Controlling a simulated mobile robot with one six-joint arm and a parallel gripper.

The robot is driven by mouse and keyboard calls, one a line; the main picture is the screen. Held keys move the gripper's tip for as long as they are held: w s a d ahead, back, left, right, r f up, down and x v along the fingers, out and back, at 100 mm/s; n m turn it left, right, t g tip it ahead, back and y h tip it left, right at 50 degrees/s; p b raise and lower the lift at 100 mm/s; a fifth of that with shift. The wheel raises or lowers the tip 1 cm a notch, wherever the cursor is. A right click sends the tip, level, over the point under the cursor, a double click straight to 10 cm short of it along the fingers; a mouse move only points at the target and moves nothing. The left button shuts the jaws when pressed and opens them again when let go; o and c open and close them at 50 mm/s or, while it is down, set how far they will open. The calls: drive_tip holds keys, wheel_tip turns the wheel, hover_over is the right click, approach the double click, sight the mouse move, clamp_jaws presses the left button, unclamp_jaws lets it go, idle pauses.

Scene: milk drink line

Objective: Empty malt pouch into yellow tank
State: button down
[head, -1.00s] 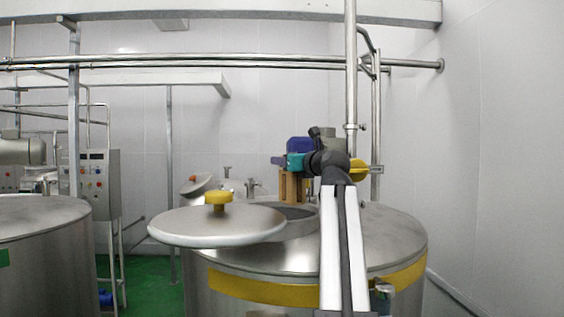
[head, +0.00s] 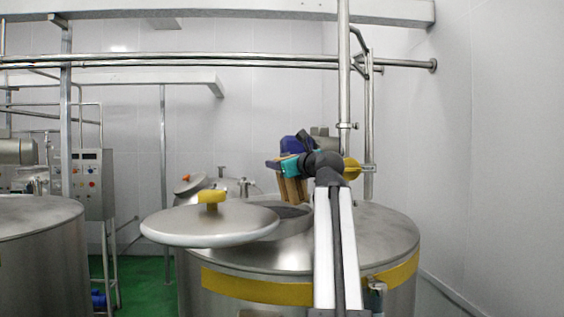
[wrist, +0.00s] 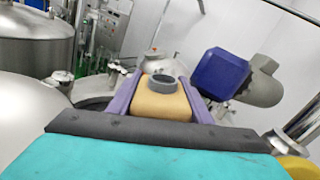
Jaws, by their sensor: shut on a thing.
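The malt pouch (wrist: 160,102) is tan with a grey ring-shaped spout. My gripper (wrist: 158,90) is shut on it, with one purple finger along each side. In the head view the pouch (head: 292,190) hangs tilted from my gripper (head: 281,164), over the opening (head: 290,212) of the yellow-banded tank (head: 385,240). I cannot tell whether anything flows from the pouch. The tank's round lid (head: 212,226), with a yellow knob, is swung aside to the left of the opening.
A blue motor (wrist: 220,75) stands close to the right of my gripper in the wrist view. A vertical steel pipe (head: 344,90) rises behind my arm. Another tank (head: 38,240) stands at the left, with a control panel (head: 92,180) behind it.

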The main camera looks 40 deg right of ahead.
sight(281, 196)
drive_tip(key=n, duration=0.2)
drive_tip(key=f+n, duration=0.1)
drive_tip(key=n, duration=0.5)
drive_tip(key=shift+f, duration=0.35)
drive_tip(key=f+n, duration=0.1)
drive_tip(key=n, duration=0.2)
drive_tip(key=shift+f, duration=0.15)
drive_tip(key=shift+f+n+b, duration=0.25)
drive_tip(key=shift+n+b, duration=0.05)
drive_tip(key=shift+b, duration=0.2)
drive_tip(key=f+n+b, duration=0.1)
drive_tip(key=n+b, duration=0.1)
drive_tip(key=b, duration=0.1)
drive_tip(key=n+b, duration=0.2)
drive_tip(key=b, duration=0.1)
drive_tip(key=shift+f, duration=0.4)
drive_tip(key=n+b, duration=0.2)
drive_tip(key=f+n+b, duration=0.1)
drive_tip(key=n+b, duration=0.1)
drive_tip(key=b, duration=0.1)
drive_tip(key=shift+f+n+b, duration=0.25)
drive_tip(key=shift+n+b, duration=0.95)
idle(0.5)
